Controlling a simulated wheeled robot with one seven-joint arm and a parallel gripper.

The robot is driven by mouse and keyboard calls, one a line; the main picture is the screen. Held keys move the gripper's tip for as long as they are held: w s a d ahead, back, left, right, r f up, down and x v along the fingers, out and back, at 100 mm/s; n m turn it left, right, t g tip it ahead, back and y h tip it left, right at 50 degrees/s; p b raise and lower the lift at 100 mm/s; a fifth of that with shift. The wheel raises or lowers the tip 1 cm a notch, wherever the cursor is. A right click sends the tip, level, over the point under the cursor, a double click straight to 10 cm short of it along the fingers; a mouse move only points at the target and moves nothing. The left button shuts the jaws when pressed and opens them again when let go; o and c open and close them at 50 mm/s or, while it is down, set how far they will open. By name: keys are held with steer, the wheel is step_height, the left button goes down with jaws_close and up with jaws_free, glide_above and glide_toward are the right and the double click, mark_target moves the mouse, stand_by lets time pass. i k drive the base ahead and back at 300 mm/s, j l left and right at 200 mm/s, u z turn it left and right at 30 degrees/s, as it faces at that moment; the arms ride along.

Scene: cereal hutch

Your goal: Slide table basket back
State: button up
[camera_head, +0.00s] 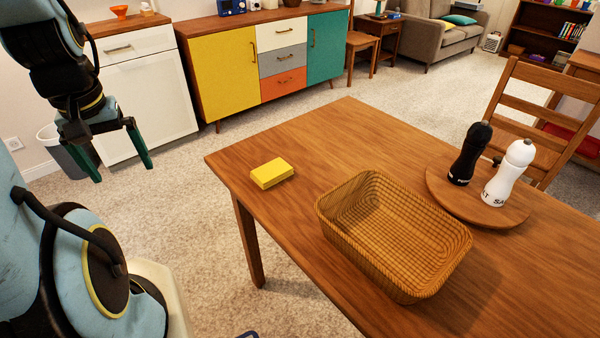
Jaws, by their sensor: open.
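A woven tan basket (455,275) stands upright and empty on the wooden table (320,130), close to the table's near edge. My gripper (122,170) is at the upper left, pointing down with its green fingers spread apart and nothing between them. It hangs over the floor, left of the table and well away from the basket.
A yellow block (272,173) lies on the table left of the basket. A round wooden board (445,200) behind the basket's right side holds a black mill (469,153) and a white mill (508,174). A wooden chair (545,120) stands at the table's far right.

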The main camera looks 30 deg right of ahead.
mark_target(405, 244)
steer(key=i+j+z, duration=0.2)
steer(key=z, duration=0.25)
steer(key=i+j+z, duration=0.6)
steer(key=j+z, duration=0.15)
steer(key=z, duration=0.15)
